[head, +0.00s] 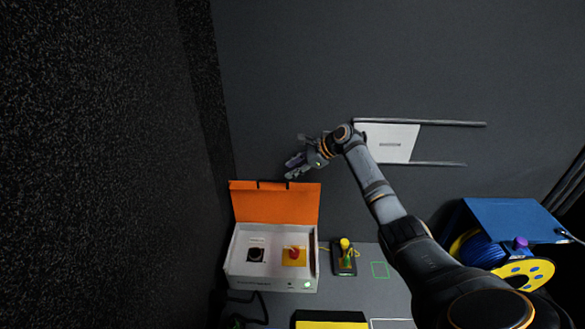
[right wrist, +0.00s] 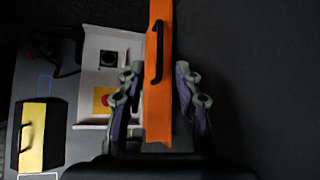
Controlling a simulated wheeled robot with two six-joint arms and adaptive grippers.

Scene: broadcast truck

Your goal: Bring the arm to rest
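My right arm (head: 372,185) reaches up and left in the head view. Its right gripper (head: 297,158) is just beyond the top edge of the raised orange lid (head: 275,203) of a white box. In the right wrist view the two fingers of the right gripper (right wrist: 158,75) stand wide apart. The orange lid (right wrist: 157,110), with its black handle, shows between them; no finger visibly presses on it. In the head view a small gap shows between gripper and lid. The left gripper is not in view.
The open white box (head: 232,283) holds a black button (head: 255,255) and a red knob (head: 294,252) on yellow. A joystick unit (head: 344,262) stands beside it. A blue cable reel (head: 484,250) is at the right. A white panel (head: 388,142) with rails lies beyond the arm.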

